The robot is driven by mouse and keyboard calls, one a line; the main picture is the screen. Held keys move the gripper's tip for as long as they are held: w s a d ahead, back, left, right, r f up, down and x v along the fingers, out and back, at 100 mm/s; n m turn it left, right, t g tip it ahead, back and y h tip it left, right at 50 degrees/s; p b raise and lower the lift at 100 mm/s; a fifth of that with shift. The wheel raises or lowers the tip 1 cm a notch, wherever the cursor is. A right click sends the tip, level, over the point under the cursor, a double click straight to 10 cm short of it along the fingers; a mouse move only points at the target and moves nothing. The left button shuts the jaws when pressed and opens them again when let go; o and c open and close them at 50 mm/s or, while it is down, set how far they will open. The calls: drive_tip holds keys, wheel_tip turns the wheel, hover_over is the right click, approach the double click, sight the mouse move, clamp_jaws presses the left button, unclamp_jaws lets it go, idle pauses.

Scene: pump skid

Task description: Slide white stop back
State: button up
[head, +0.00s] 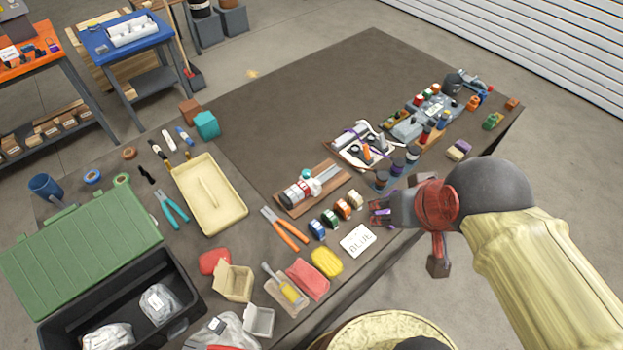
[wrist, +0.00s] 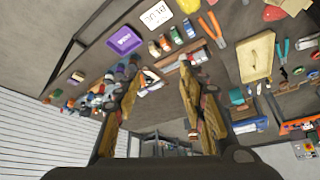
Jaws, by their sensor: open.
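A slide fixture lies on a brown board (head: 327,200) in the middle of the bench. It carries a white block with a red band (head: 299,191) at its left end, a teal knob (head: 306,174) and a grey rail (head: 330,177) to the right. I cannot tell for sure which white part is the stop. My gripper (head: 378,211) is to the right of this fixture, apart from it, above the bench's front edge. In the wrist view my gripper (wrist: 160,88) has its two fingers spread with nothing held. The fixture is partly hidden behind a finger there.
Several small coloured bottles (head: 330,217) stand between the fixture and a white card (head: 358,240). Orange-handled pliers (head: 285,228) lie left of them. A tray with white and orange parts (head: 342,151) and dark cylinders (head: 397,167) stand behind my gripper.

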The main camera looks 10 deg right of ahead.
drive_tip(key=shift+c, duration=0.3)
drive_tip(key=shift+r, duration=0.15)
drive_tip(key=shift+c, duration=0.6)
drive_tip(key=shift+a+p, duration=0.2)
drive_tip(key=shift+p, duration=0.35)
drive_tip(key=shift+c, duration=0.3)
drive_tip(key=n+g+p, duration=0.6)
drive_tip(key=p, duration=0.5)
hover_over(317, 182)
wheel_tip(317, 182, down, 23)
drive_tip(key=shift+f+n, duration=0.3)
drive_tip(key=shift+n, duration=0.1)
wheel_tip(317, 182, down, 7)
drive_tip(key=shift+f, duration=0.15)
